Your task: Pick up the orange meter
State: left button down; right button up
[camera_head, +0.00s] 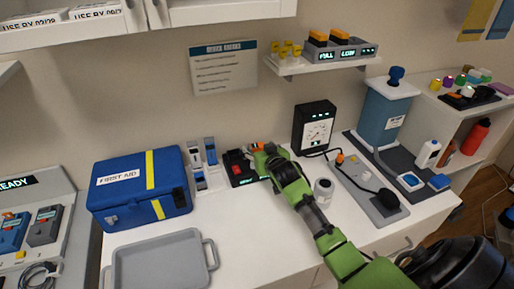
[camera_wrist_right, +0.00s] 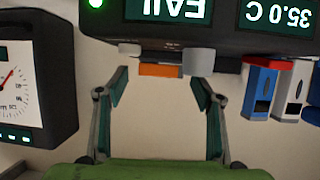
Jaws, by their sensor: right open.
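My right gripper (camera_head: 262,152) reaches over the counter to a small black dock with lit displays (camera_head: 243,182). In the right wrist view the fingers (camera_wrist_right: 160,92) are spread, with nothing held between them. An orange piece (camera_wrist_right: 160,70), which looks like part of the orange meter, shows under the dock's edge, between and just beyond the fingertips. A pale grey piece (camera_wrist_right: 198,62) is beside it. In the head view a red block (camera_head: 237,157) shows on the dock's left, and the gripper hides much of the rest. My left gripper is not in view.
A dial gauge box (camera_head: 315,128) stands close to the right of the gripper. Blue-and-white handheld devices (camera_head: 198,178) and a blue first aid box (camera_head: 140,190) are on the left. A white jar (camera_head: 323,191) stands near my arm. A grey tray (camera_head: 160,262) is in front.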

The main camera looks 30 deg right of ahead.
jog(key=shift+w+d+f, duration=0.15)
jog(key=shift+w+f, duration=0.15)
jog(key=shift+w, duration=0.3)
jog(key=c, duration=1.3)
